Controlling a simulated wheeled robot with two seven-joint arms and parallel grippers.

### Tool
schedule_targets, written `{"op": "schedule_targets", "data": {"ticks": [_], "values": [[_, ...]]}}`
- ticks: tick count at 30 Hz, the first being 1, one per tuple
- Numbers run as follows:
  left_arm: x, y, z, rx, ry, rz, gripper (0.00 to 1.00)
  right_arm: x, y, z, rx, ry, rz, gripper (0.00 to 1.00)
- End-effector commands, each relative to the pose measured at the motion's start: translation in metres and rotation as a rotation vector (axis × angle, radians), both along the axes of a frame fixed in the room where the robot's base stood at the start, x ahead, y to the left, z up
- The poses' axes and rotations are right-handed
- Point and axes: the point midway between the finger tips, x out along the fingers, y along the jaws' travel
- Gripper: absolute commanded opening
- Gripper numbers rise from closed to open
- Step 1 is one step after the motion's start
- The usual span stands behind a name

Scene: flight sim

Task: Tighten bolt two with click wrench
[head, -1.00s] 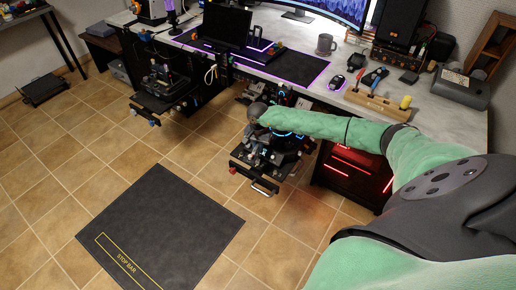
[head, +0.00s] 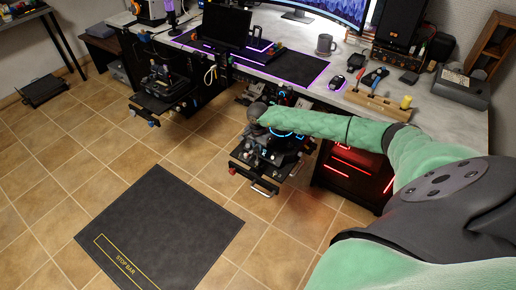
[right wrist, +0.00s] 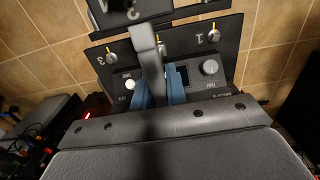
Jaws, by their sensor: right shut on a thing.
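In the right wrist view, the blue fingers of my right gripper (right wrist: 160,92) are shut on a grey bar, which looks like the click wrench (right wrist: 150,58). The bar runs up over the middle of a dark bolt panel (right wrist: 88,58). A bolt marked 1 (right wrist: 214,34) is at the panel's right and a bolt marked 3 (right wrist: 111,59) at its left. The middle bolt (right wrist: 161,47) is mostly hidden by the bar; I cannot tell whether the wrench sits on a bolt. In the head view my right arm hides the gripper above the rig (head: 262,183). My left gripper is out of view.
The panel carries a round knob (right wrist: 210,67) and a white button (right wrist: 128,84). Another rig (head: 160,100) is at left. A black floor mat (head: 165,225) lies in front, with open floor around it.

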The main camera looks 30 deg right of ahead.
Motion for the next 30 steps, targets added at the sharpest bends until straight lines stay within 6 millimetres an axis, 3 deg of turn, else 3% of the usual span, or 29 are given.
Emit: {"op": "schedule_targets", "data": {"ticks": [21, 30], "values": [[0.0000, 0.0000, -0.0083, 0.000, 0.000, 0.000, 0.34, -0.0011, 0.0000, -0.0011, 0.000, 0.000, -0.234, 0.00], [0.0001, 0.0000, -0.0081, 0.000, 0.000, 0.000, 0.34, -0.0012, 0.0002, -0.0006, 0.001, 0.001, -0.252, 0.00]]}}
